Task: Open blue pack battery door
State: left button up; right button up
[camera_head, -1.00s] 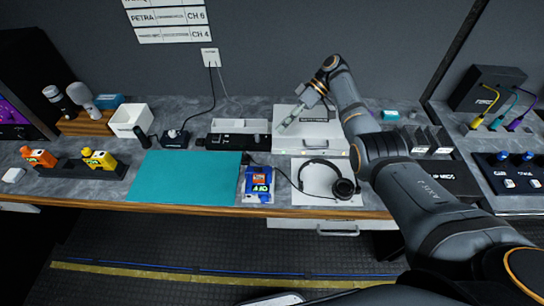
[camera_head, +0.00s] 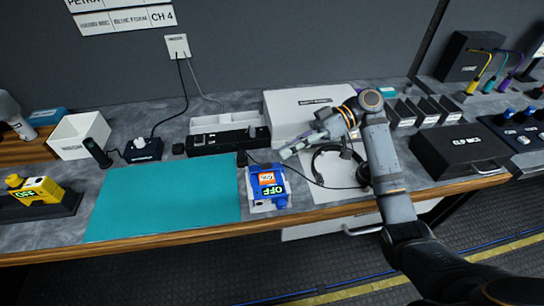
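The blue pack (camera_head: 284,196) lies on a small white sheet on the counter, just right of the teal mat. It has an orange label on top and a lit green display reading OFF at its near end. I cannot make out its battery door or whether that is open. My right gripper (camera_head: 287,152) is above and just beyond the pack's far right edge, pointing left, apart from it. Its fingers are small and seen edge-on, so their opening is unclear. Nothing visible is held in it.
The teal mat (camera_head: 165,195) is bare. Black headphones (camera_head: 325,182) lie right of the pack, partly behind my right arm, their cable running beside it. A white case (camera_head: 300,110) stands behind. A yellow pack (camera_head: 38,191) sits in a dark holder at left.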

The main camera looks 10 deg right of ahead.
aim_at(272, 167)
jog(key=x, duration=0.5)
grip_shut()
jog(key=shift+p, duration=0.3)
